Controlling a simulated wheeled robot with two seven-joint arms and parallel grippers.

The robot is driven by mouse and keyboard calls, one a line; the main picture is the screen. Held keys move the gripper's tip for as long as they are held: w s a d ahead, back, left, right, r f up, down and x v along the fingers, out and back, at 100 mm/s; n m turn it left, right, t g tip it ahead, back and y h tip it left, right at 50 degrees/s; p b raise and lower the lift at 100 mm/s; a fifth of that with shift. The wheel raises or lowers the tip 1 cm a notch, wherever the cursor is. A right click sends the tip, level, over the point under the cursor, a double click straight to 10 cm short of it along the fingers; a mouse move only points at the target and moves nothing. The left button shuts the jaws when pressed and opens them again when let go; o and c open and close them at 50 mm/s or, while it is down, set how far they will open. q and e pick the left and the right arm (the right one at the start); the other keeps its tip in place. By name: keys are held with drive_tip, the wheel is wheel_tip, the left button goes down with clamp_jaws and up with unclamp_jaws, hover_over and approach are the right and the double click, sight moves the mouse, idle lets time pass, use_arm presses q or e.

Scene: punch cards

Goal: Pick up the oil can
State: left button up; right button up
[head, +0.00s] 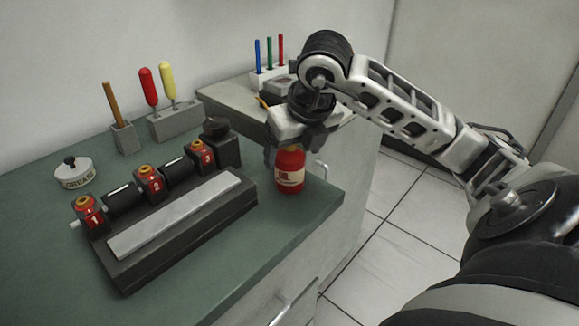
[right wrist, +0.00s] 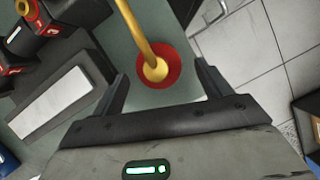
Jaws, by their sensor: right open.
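The oil can (head: 289,177) is red with a pale label and stands upright on the green table top near its right edge. In the right wrist view, the oil can (right wrist: 165,78) shows from above as a red round top with a yellow spout. My right gripper (head: 287,150) is above and around the top of the can in the head view. In the right wrist view, my right gripper (right wrist: 160,85) is open, with one finger to each side of the can and gaps visible. The left gripper is not in view.
A dark machine block (head: 190,232) with numbered red parts stands left of the can. A grease tin (head: 74,173) and holders with screwdrivers (head: 175,122) are farther back. A second cabinet (head: 232,97) holds coloured pens. Floor lies right of the table edge.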

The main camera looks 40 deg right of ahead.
drive_tip(key=x, duration=0.4)
drive_tip(key=shift+w+f, duration=0.15)
drive_tip(key=shift+f, duration=0.1)
drive_tip(key=c, duration=1.2)
drive_tip(key=shift+r, duration=0.1)
